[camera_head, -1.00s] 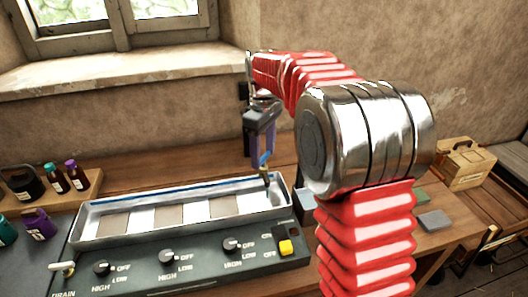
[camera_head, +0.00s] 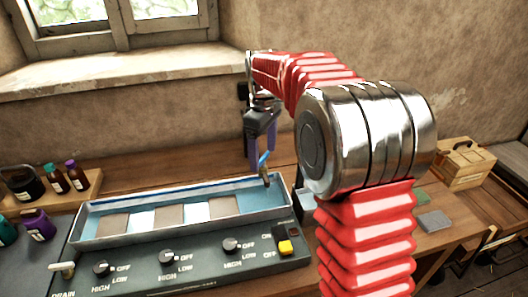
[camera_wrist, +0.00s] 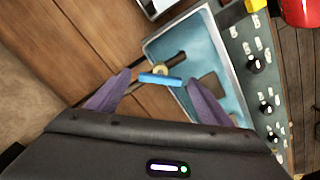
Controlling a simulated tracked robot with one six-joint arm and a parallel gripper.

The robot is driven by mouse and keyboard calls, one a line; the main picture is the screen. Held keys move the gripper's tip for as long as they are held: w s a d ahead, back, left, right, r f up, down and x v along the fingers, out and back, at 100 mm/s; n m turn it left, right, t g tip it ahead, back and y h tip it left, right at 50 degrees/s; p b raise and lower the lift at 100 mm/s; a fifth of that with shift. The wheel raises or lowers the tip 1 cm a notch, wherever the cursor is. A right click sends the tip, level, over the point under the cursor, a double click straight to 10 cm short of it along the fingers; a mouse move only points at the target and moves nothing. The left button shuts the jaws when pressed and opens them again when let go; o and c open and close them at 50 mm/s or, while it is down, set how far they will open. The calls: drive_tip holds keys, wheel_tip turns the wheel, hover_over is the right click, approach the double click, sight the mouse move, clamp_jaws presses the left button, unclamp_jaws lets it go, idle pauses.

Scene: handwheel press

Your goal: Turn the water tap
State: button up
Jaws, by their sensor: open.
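The water tap has a blue handle (camera_head: 263,160) and a brass-coloured body, and it stands at the back right of the metal tray (camera_head: 103,240). In the wrist view the blue handle (camera_wrist: 160,79) lies crosswise between my fingertips, with a small gap at each end. My gripper (camera_head: 262,152) is open, with its purple fingers pointing down around the tap; it also shows in the wrist view (camera_wrist: 157,77). The tray floor looks blue, as if under water, with several brown and white rectangles in it.
A dark control panel (camera_head: 195,274) with several knobs and a yellow switch (camera_head: 285,248) runs along the tray's front. Small bottles (camera_head: 56,180) stand at the left. A wooden box (camera_head: 463,160) sits at the right. The wooden bench behind the tray is clear.

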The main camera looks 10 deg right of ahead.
drive_tip(key=shift+r, duration=0.15)
wheel_tip(320, 180, up, 13)
drive_tip(key=shift+r, duration=0.2)
idle(0.4)
idle(0.3)
drive_tip(key=m, duration=0.3)
hover_over(263, 156)
wheel_tip(263, 156, down, 4)
wheel_tip(263, 156, down, 2)
drive_tip(key=s+m+t, duration=0.1)
drive_tip(key=s+m, duration=0.1)
drive_tip(key=s+f+m+t, duration=0.2)
drive_tip(key=s, duration=1.2)
drive_tip(key=s+f+m+t, duration=0.2)
drive_tip(key=s+f, duration=0.1)
drive_tip(key=s, duration=1.1)
drive_tip(key=shift+s+m+t, duration=0.3)
drive_tip(key=shift+s, duration=0.05)
idle(2.3)
